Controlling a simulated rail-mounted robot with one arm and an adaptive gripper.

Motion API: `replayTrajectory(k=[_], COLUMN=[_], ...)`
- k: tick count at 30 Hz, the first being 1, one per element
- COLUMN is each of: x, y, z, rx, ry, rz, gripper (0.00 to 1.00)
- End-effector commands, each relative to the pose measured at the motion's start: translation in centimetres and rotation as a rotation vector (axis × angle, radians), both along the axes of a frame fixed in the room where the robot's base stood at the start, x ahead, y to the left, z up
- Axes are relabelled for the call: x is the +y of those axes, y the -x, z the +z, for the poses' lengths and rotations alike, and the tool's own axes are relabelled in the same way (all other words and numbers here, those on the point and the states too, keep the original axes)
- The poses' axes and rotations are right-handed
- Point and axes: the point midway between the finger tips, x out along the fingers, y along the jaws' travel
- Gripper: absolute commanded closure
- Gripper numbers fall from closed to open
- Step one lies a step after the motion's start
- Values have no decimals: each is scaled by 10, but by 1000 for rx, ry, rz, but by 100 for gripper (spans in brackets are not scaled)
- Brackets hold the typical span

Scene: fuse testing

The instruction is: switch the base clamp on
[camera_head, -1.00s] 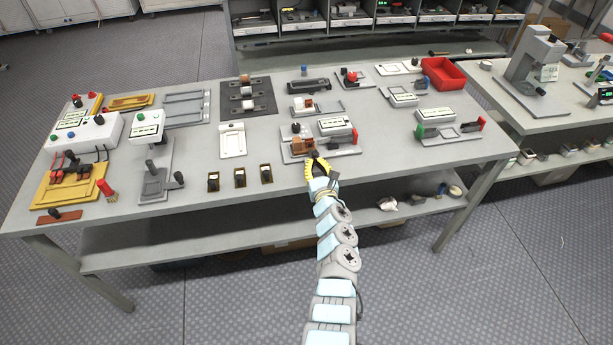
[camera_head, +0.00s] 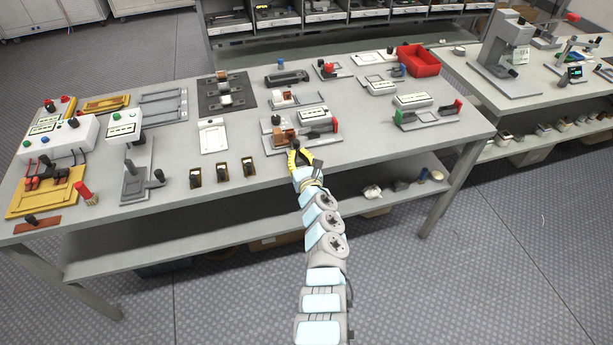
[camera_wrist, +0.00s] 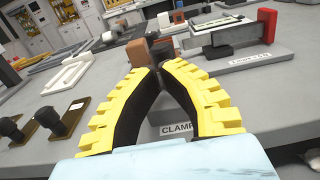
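A grey fixture (camera_head: 312,146) with a brown block (camera_head: 285,135), a black bar and a red upright end (camera_head: 335,125) stands near the table's front edge. I take it for the base clamp. My gripper (camera_wrist: 159,70) has yellow ribbed fingers with black inner faces. Its tips come together with nothing visibly held. Contact with the fixture is unclear.
Several small black-topped pieces (camera_head: 222,172) stand left of my gripper. A white plate (camera_head: 213,136) lies behind them. A similar fixture with green and red ends (camera_head: 428,116) stands to the right. A red bin (camera_head: 418,62) is at the back right.

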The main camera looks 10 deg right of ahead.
Motion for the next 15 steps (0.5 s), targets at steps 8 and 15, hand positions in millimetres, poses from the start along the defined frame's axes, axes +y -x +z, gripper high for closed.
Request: replayTrajectory(k=[8,15], x=[-5,-7], y=[24,43], z=[0,1], rx=[2,1], ry=[2,2], rz=[-2,-2], gripper=[100,100])
